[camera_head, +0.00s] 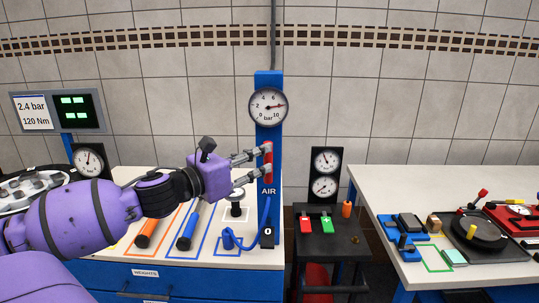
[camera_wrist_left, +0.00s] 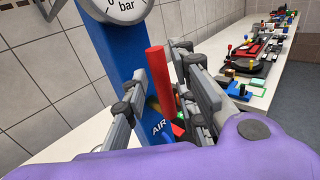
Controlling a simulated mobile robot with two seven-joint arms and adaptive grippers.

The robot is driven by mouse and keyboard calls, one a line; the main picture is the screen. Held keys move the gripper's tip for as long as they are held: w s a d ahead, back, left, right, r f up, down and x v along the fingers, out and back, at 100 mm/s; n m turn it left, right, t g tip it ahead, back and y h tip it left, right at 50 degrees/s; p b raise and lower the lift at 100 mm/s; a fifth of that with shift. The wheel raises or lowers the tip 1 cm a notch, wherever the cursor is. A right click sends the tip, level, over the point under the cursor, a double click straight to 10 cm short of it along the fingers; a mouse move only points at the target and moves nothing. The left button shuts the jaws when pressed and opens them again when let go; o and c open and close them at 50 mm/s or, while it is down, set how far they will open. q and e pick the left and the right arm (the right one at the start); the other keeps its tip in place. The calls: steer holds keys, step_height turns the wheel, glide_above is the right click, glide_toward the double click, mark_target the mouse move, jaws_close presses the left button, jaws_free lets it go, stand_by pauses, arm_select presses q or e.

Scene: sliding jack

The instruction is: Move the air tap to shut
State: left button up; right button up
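The air tap's red handle (camera_head: 268,160) stands upright on the front of a blue post (camera_head: 268,95) marked AIR. My left gripper (camera_head: 262,160) reaches in from the left at the handle. In the left wrist view, the red handle (camera_wrist_left: 160,80) stands between the two fingers of my left gripper (camera_wrist_left: 172,85). The fingers are apart, with a visible gap between the handle and the right finger; contact at the left finger is unclear. The tap's body behind the fingers is mostly hidden. My right gripper is not in view.
A round bar gauge (camera_head: 268,106) sits above the tap, its needle pointing right. A blue hose (camera_head: 238,242) curls at the post's foot. Orange and blue handled tools (camera_head: 188,232) lie on the left bench. A dark stand (camera_head: 335,240) and a second bench (camera_head: 425,185) are to the right.

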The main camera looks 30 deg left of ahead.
mark_target(268, 182)
arm_select(q)
steer(key=shift+b+x, duration=0.35)
steer(key=shift+x, duration=1.85)
jaws_close()
